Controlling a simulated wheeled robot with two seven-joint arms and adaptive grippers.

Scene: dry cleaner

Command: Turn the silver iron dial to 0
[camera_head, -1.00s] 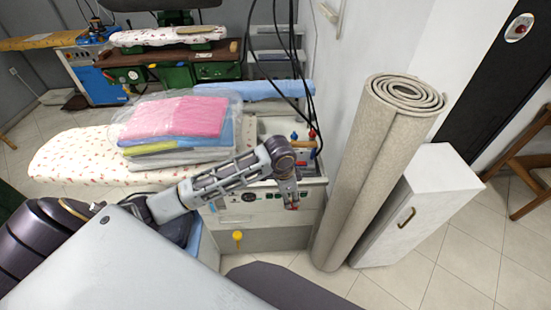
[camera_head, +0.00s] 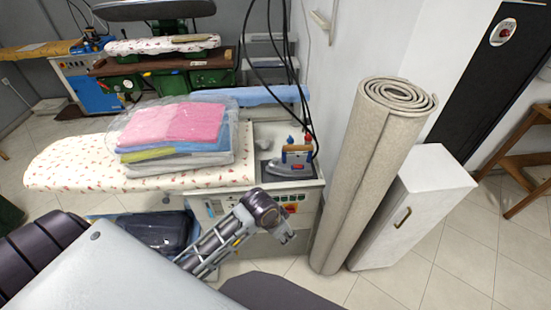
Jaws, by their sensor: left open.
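The silver iron (camera_head: 288,168) sits on the right end of the ironing station, beside the padded board. My left gripper (camera_head: 287,238) is open and empty, in front of the station's control panel (camera_head: 295,199) and lower than the iron. It is apart from the iron. My right gripper is not in view.
Folded, plastic-wrapped clothes (camera_head: 177,139) lie on the floral ironing board (camera_head: 72,166). Black cables (camera_head: 309,110) hang behind the iron. A rolled carpet (camera_head: 367,175) and a white cabinet (camera_head: 413,210) stand right of the station.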

